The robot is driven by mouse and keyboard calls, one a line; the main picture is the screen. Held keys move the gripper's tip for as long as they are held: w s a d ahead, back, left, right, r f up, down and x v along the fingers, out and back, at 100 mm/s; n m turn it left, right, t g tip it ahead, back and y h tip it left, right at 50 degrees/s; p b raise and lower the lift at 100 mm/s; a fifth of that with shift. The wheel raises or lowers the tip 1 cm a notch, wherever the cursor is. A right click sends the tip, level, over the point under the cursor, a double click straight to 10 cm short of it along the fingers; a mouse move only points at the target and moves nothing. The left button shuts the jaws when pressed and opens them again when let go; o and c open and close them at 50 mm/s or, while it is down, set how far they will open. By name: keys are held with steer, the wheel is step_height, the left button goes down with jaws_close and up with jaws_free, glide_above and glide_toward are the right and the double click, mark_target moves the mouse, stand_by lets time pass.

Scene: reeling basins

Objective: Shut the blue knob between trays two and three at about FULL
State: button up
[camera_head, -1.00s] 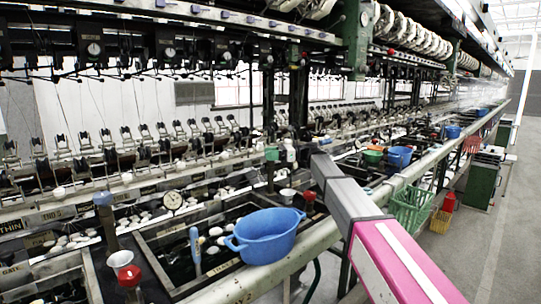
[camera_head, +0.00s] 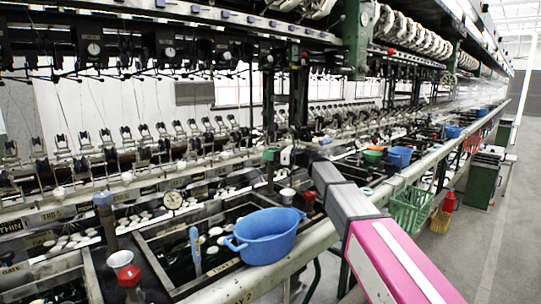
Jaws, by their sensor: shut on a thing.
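My gripper (camera_head: 287,157) is small in view, beyond the far end of tray two. It is shut at the place between trays two and three where the blue knob stands. My wrist and jaws hide the knob, so its setting and the FULL mark cannot be read. Tray two (camera_head: 172,288) is the dark framed basin in the foreground. My arm covers much of the area of tray three. A red knob (camera_head: 309,197) stands just below my gripper.
A blue basin (camera_head: 264,237) sits on tray two's front rim. Another blue-topped post (camera_head: 103,198) and a red cup-like knob (camera_head: 130,275) stand at the left. A white cup (camera_head: 287,195) is below my gripper. Green baskets (camera_head: 409,209) hang off the front rail.

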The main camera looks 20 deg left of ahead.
steer(key=shift+m+t, duration=1)
steer(key=shift+t, duration=0.6)
steer(key=o, duration=0.9)
steer(key=shift+d, duration=0.1)
steer(key=v, duration=1)
steer(key=shift+s+d+r, duration=0.15)
steer(key=shift+s+d, duration=0.05)
steer(key=shift+d, duration=0.1)
